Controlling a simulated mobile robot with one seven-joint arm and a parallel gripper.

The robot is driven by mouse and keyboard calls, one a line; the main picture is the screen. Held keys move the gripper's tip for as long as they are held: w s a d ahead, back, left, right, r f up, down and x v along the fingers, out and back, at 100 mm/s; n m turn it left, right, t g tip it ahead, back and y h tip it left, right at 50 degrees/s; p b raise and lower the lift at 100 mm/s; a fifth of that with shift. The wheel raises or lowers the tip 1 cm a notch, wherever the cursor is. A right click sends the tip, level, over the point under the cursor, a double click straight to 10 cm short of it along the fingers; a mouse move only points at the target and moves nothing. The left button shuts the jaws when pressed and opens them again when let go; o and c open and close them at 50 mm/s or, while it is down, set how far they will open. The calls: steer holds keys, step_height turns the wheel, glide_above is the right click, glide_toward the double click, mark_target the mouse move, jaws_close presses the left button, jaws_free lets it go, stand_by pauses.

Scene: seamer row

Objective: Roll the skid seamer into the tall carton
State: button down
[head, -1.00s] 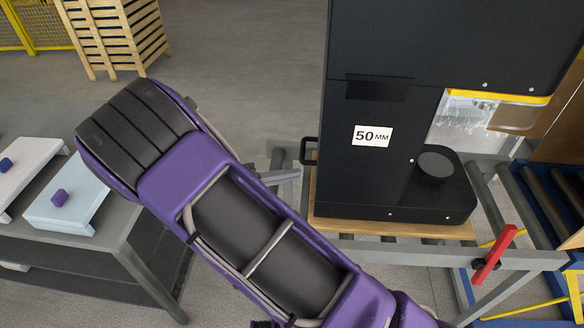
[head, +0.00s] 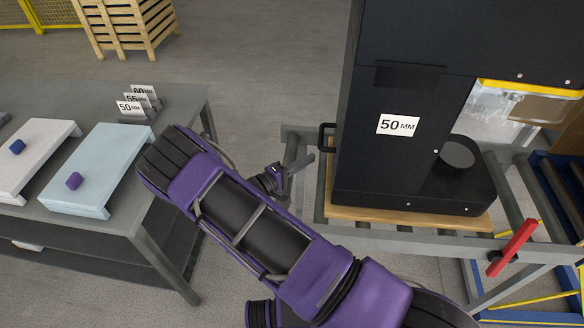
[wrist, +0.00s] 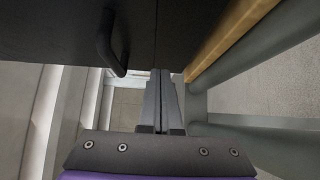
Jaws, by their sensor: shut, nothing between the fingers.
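The skid seamer (head: 362,165) is a tall black machine with a "50 MM" label. It stands upright on a wooden skid (head: 420,219) on a grey roller stand. A black handle (head: 324,136) is on its left side; the handle also shows in the wrist view (wrist: 108,45). My gripper (head: 309,161) is shut and empty, just left of the seamer near the handle. In the wrist view its fingertips (wrist: 160,76) are together, close to the black body, with the handle to their left. A brown surface (head: 574,135) at the right edge may be the carton; most is out of view.
A red lever (head: 514,245) rises at the stand's front right. Blue-framed rollers (head: 562,200) lie further right. A grey table (head: 165,105) at left holds a white and a pale blue panel and several label cards. Slatted wooden crates (head: 125,25) stand behind.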

steer(key=d, duration=0.5)
steer(key=shift+p, duration=0.3)
steer(key=shift+s, duration=0.1)
